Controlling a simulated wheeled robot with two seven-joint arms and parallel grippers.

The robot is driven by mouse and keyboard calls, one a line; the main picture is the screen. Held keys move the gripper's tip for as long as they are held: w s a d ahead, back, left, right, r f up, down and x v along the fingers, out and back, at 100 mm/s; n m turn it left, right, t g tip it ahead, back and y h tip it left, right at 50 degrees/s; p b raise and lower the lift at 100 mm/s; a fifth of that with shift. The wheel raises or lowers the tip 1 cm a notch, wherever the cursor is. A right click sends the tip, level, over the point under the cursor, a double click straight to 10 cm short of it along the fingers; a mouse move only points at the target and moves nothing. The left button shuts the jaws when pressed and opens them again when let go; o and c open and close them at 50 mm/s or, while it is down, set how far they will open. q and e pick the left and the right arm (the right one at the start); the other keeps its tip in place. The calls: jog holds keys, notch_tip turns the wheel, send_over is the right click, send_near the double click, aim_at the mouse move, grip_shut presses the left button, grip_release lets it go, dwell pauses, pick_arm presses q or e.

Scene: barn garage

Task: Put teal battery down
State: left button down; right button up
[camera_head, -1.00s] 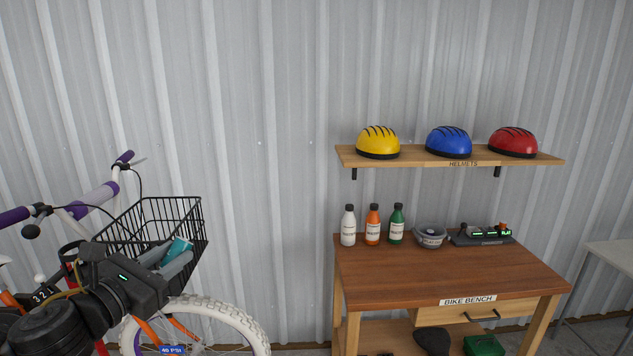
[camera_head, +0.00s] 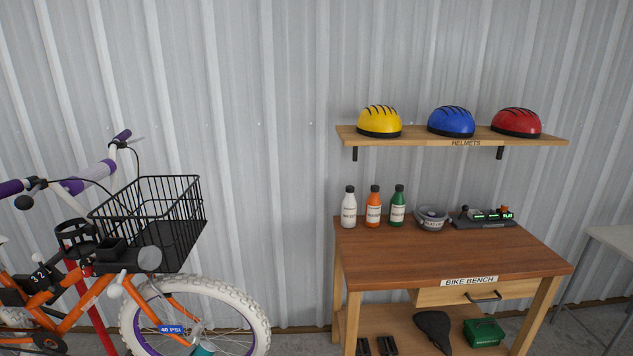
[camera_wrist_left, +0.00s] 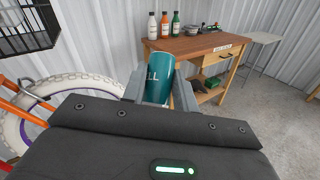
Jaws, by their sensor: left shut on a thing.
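The teal battery (camera_wrist_left: 160,77) is a cylinder with white lettering, held between the two grey fingers of my left gripper (camera_wrist_left: 160,92) in the left wrist view. In the head view only a bit of the battery (camera_head: 204,349) shows at the bottom edge, in front of the bike's front wheel; most of my gripper is out of that frame. The brown bench top labelled BIKE BENCH (camera_head: 440,250) stands to the right, apart from the battery. My right gripper is not in view.
The bench's back holds white (camera_head: 349,208), orange (camera_head: 373,208) and green bottles (camera_head: 397,208), a grey bowl (camera_head: 431,222) and a dark device with green lights (camera_head: 485,221). Its front is clear. The bike's wire basket (camera_head: 180,215) is at left. A helmet shelf (camera_head: 450,142) hangs above.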

pick_arm(q)
jog(key=shift+d, duration=0.1)
dwell(0.6)
jog(key=d+r+m+g+h, duration=0.3)
jog(key=d+m+g+h, duration=0.1)
jog(key=d, duration=0.3)
jog(key=d+r+m+g+h, duration=0.4)
jog(key=d+g, duration=0.1)
jog(key=d, duration=0.3)
jog(key=shift+r, duration=0.25)
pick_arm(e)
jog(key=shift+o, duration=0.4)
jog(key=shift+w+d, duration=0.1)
